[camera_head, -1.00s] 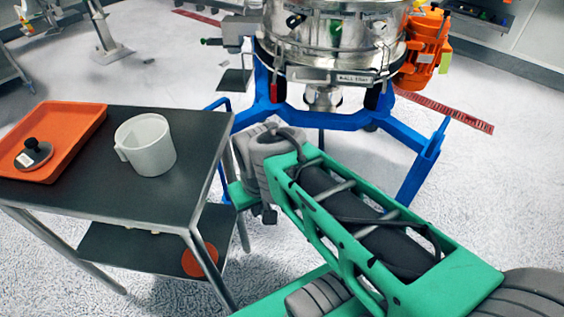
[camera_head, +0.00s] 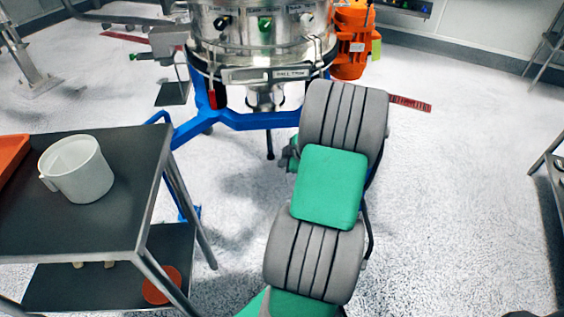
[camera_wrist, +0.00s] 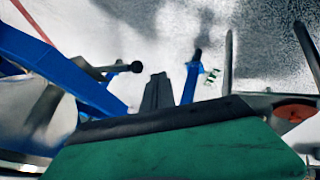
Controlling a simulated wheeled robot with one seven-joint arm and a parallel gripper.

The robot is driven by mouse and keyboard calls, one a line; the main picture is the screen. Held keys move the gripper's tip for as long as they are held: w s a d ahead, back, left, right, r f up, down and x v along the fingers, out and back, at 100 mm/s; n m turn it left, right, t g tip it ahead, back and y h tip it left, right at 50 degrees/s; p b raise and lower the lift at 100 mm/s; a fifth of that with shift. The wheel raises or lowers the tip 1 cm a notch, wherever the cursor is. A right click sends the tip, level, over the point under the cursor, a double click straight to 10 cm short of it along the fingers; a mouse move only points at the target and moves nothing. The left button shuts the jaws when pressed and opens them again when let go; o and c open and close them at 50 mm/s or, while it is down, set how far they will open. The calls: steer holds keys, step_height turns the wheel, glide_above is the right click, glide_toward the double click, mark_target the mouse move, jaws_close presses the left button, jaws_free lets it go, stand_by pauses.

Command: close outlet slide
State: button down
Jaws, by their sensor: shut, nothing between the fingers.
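The sifter (camera_head: 262,40) is a round steel vessel on a blue stand (camera_head: 255,121). Its steel outlet (camera_head: 265,97) hangs under the body, partly behind my arm. I cannot make out the slide's position in the head view. In the wrist view, a short rod with a dark ball knob (camera_wrist: 136,67) stands out beside a blue stand bar (camera_wrist: 60,68); I cannot tell for sure that it is the slide's handle. My gripper (camera_wrist: 157,80) is shut and empty, pointing towards the floor area right of the knob, apart from it. In the head view my arm hides the gripper.
A dark-topped cart (camera_head: 110,218) stands at left with a white jug (camera_head: 77,169) and an orange tray (camera_head: 9,157). Its lower shelf holds an orange round item (camera_head: 161,285). An orange motor (camera_head: 352,45) sits on the sifter's right. Floor to the right is open.

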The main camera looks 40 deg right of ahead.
steer(key=w+d+f+b, duration=0.1)
steer(key=w+d+f, duration=0.1)
steer(key=w+f, duration=0.3)
steer(key=shift+w+d+f+b, duration=0.2)
steer(key=shift+w+f+b, duration=0.15)
steer(key=shift+w, duration=0.85)
